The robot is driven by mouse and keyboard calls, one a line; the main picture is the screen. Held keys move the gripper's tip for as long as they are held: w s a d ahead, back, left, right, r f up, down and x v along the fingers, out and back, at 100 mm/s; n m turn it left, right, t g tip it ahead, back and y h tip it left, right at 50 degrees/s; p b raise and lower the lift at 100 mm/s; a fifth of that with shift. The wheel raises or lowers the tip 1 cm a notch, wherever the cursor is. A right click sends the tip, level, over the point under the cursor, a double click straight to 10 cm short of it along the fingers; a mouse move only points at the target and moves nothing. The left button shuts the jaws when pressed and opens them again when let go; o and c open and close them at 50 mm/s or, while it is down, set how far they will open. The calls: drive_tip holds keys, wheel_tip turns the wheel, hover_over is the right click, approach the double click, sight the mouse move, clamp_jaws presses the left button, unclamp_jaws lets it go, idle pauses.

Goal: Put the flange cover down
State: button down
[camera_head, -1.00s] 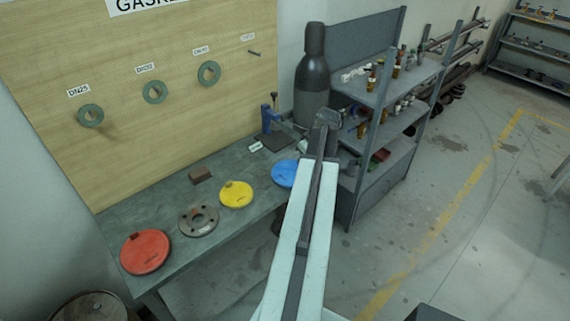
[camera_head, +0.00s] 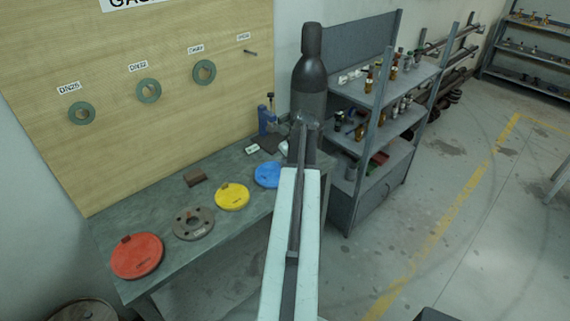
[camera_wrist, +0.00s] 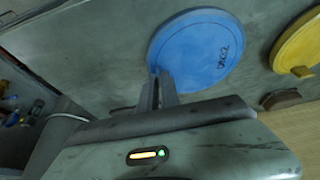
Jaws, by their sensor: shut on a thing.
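The flange cover is a blue disc (camera_head: 267,174) marked DN32. In the head view it is at or just over the bench top, right of the yellow disc, and my arm hides its right part. In the wrist view the blue disc (camera_wrist: 205,50) shows nearly whole. My gripper (camera_wrist: 166,80) is shut on its near edge there. I cannot tell whether the disc touches the bench.
The grey bench (camera_head: 160,216) also bears a yellow disc (camera_head: 232,196), a grey metal flange (camera_head: 193,223), a red disc (camera_head: 137,257) and a brown block (camera_head: 195,180). A dark gas cylinder (camera_head: 309,80) and shelves (camera_head: 375,120) stand behind my arm.

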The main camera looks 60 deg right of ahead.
drive_tip(key=shift+f, duration=0.15)
drive_tip(key=c, duration=1.6)
unclamp_jaws()
drive_tip(key=shift+r+p, duration=0.3)
drive_tip(key=shift+r, duration=0.1)
drive_tip(key=p+v, duration=1)
drive_tip(key=v, duration=0.1)
drive_tip(key=shift+s+a+r, duration=0.1)
drive_tip(key=shift+r, duration=0.15)
